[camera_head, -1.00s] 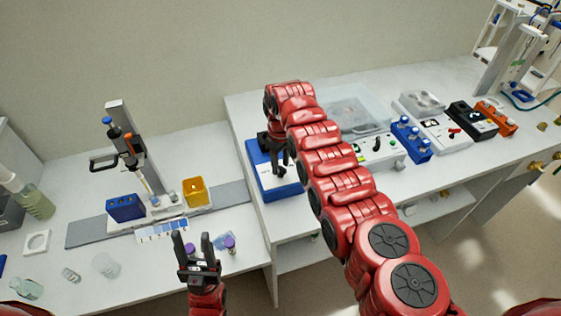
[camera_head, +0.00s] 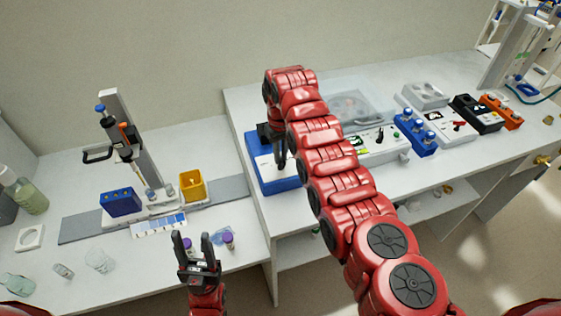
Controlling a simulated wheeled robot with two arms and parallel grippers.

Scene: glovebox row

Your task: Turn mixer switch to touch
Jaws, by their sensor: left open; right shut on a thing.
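The mixer is probably the blue box with a white front panel (camera_head: 265,173) on the raised bench, behind my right arm. My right gripper (camera_head: 281,165) reaches down over its front panel, shut on a small part there. The arm and fingers hide most of that part, so I cannot tell the switch's position or read its markings. A black piece on the box's top is partly covered too. My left gripper (camera_head: 194,243) is open and empty, pointing up at the front edge of the lower bench, in front of the purple-capped vials.
A pipette stand (camera_head: 132,135), a blue rack (camera_head: 119,201), a yellow cup (camera_head: 192,185) and glassware stand on the left bench. Purple-capped vials (camera_head: 228,238) are near my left gripper. Right of my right arm are a clear-lidded device (camera_head: 357,103) and a blue bottle rack (camera_head: 415,132).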

